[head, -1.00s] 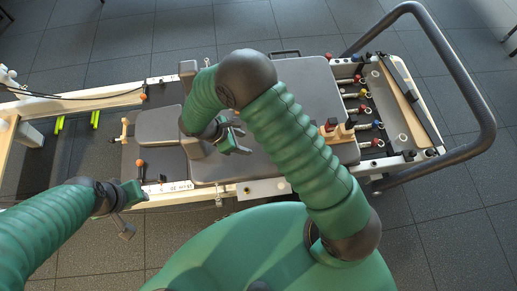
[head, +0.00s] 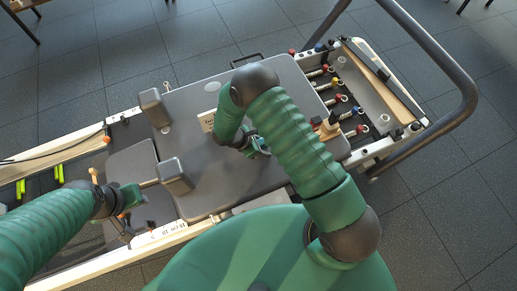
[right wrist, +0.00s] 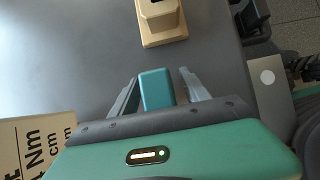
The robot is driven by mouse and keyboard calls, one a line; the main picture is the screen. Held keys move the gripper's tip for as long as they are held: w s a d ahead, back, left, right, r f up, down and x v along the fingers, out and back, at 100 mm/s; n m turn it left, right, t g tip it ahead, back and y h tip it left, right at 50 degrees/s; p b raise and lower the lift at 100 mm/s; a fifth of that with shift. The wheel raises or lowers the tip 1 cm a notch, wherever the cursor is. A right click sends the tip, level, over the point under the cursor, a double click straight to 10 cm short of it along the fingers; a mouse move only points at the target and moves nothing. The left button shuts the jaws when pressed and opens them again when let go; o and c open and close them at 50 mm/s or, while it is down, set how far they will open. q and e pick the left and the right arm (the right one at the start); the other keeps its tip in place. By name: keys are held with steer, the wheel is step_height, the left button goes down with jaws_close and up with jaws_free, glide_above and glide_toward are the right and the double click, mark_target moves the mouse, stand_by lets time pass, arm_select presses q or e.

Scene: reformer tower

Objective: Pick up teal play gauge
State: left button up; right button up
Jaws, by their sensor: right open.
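The teal play gauge (right wrist: 157,90) is a small block on the grey pad in the right wrist view. It lies between the two fingers of my right gripper (right wrist: 158,87), which is open, with a finger on each side and gaps between. In the head view my right gripper (head: 262,146) is low over the pad, and the gauge cannot be told apart from it. My left gripper (head: 125,205) is over the near left side of the reformer; its finger opening is unclear.
The grey padded carriage (head: 240,185) has two shoulder rests (head: 175,177) on its left. A wooden block (right wrist: 162,22) stands ahead of my right gripper. A tan printed card (right wrist: 36,148) lies to its left. Coloured spring knobs (head: 340,98) and a curved bar (head: 440,125) are at the right.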

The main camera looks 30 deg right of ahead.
steer(key=shift+r, duration=0.1)
jaws_close()
stand_by(0.4)
